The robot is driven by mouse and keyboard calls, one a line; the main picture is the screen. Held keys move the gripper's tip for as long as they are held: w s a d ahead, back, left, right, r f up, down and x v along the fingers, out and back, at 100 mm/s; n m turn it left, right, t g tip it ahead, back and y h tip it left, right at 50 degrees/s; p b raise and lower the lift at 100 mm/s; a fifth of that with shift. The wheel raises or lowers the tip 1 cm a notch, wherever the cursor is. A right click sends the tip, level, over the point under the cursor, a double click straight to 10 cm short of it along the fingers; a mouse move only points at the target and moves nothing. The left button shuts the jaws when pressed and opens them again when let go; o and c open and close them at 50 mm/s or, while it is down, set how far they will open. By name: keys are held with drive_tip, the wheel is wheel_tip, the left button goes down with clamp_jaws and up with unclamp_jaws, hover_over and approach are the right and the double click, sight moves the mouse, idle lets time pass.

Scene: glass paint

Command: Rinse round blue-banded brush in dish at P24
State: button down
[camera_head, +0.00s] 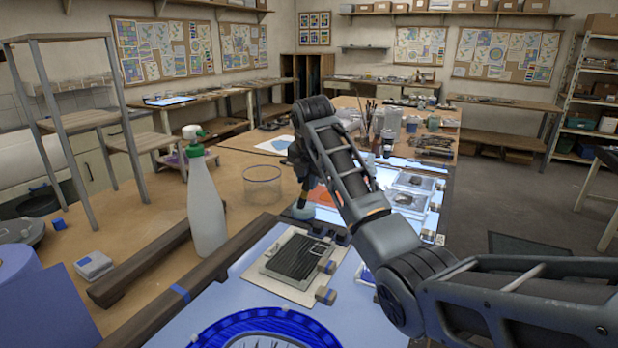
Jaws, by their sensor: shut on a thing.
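My gripper (303,182) points down near the middle of the bench, partly hidden behind my own arm. It is shut on a thin dark upright thing, probably the brush, whose lower end is close to a small round bluish dish (299,213). I cannot make out a blue band on it, nor whether its tip touches the dish. The P24 label is not readable.
A clear glass container (262,184) stands just left of my gripper. A white spray bottle (205,205) stands nearer on the left. A board with a dark ridged block (296,258) lies in front. Jars with brushes (369,118) stand behind.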

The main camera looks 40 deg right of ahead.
drive_tip(key=shift+w+d, duration=0.2)
drive_tip(key=shift+d, duration=0.4)
drive_tip(key=shift+a, duration=0.1)
idle(1.5)
drive_tip(key=shift+s+a, duration=0.25)
drive_tip(key=shift+a, duration=0.25)
drive_tip(key=shift+w+d, duration=0.15)
drive_tip(key=shift+d, duration=0.2)
